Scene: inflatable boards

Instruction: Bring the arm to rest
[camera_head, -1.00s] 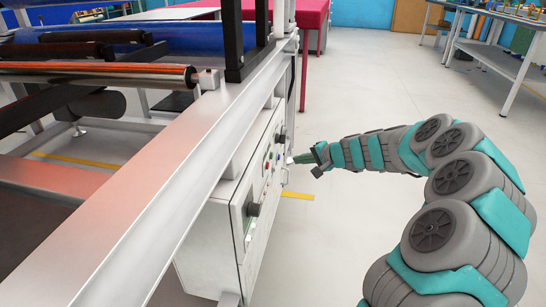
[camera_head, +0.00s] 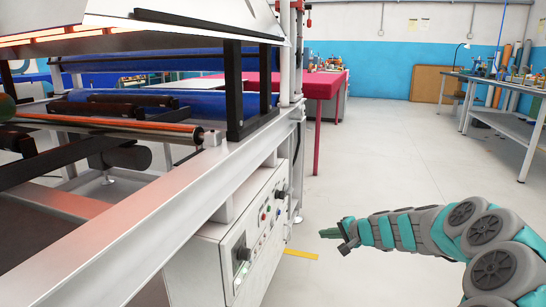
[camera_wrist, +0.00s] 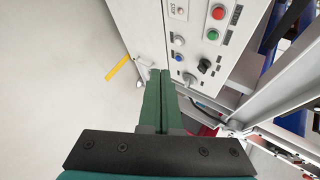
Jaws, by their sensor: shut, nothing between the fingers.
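My gripper (camera_head: 330,233) is at the end of my grey and teal arm, at the lower right in the head view. It is shut and empty, and points left toward the control box (camera_head: 262,238) on the machine's side. A gap of floor shows between the fingertips and the box in the head view. In the wrist view the green fingers (camera_wrist: 158,75) lie together. The box's panel with red, green, blue and white buttons and a black knob (camera_wrist: 205,66) shows beyond them.
The machine's long metal frame (camera_head: 150,220) with rollers fills the left. A red-covered table (camera_head: 320,90) stands behind it, and a workbench (camera_head: 500,95) stands at the back right. A yellow floor strip (camera_head: 301,254) lies by the box. The floor (camera_head: 385,150) between is clear.

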